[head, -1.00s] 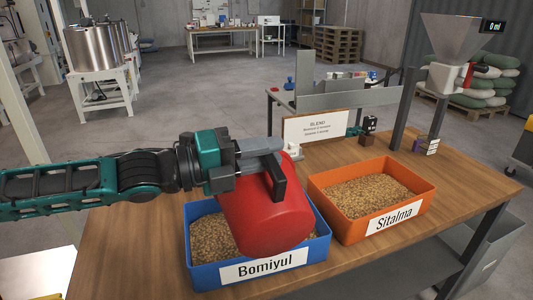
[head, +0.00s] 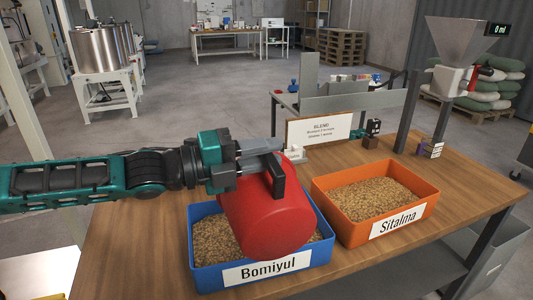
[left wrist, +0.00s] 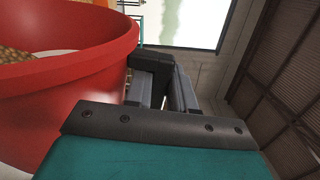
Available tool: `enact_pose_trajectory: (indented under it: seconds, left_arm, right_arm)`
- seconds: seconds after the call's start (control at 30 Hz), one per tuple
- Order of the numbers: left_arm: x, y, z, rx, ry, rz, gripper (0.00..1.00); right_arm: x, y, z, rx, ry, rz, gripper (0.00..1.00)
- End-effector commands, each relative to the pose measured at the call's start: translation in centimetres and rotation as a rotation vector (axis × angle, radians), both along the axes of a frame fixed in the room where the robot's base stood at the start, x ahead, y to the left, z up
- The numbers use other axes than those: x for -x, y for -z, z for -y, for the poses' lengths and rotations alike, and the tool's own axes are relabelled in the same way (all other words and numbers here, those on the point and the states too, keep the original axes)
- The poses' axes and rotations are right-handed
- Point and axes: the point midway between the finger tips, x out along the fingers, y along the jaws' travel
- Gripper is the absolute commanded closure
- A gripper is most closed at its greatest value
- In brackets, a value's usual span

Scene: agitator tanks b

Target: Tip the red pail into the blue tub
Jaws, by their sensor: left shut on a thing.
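The red pail (head: 268,220) is tilted over the blue tub (head: 207,270) on the wooden table, its bottom toward the head camera. The tub carries the label "Bomiyul" and holds tan pellets. My left gripper (head: 277,168) is shut on the pail at its upper side. In the left wrist view the pail (left wrist: 70,75) fills the left side, next to the gripper fingers (left wrist: 165,85), with some tan pellets seen past its rim. How much is in the pail is hidden in the head view. My right gripper is not in view.
An orange tub (head: 405,232) labelled "Sitalma", full of pellets, stands right of the blue tub. Behind are a sign reading "BLEND" (head: 318,130) and a hopper (head: 458,50) with a display. The table is clear at its front left.

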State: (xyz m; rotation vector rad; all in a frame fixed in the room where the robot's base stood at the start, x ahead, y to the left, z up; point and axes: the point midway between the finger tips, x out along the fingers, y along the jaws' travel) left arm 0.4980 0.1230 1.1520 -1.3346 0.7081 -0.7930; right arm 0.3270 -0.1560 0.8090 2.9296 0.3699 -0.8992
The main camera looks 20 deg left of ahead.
Motion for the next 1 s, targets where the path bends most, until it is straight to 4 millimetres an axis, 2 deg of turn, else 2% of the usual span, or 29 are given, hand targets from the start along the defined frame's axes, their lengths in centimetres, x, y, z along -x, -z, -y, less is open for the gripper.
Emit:
enact_pose_trajectory:
  seconds: [0.57,1.0]
  left_arm:
    - [-0.5,0.0,-0.3,0.019,0.000,-0.022,1.00]
    - [-1.7,0.5,-1.1,0.063,0.001,-0.086,1.00]
  right_arm:
    - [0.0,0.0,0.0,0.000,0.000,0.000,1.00]
    - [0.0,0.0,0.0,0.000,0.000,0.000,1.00]
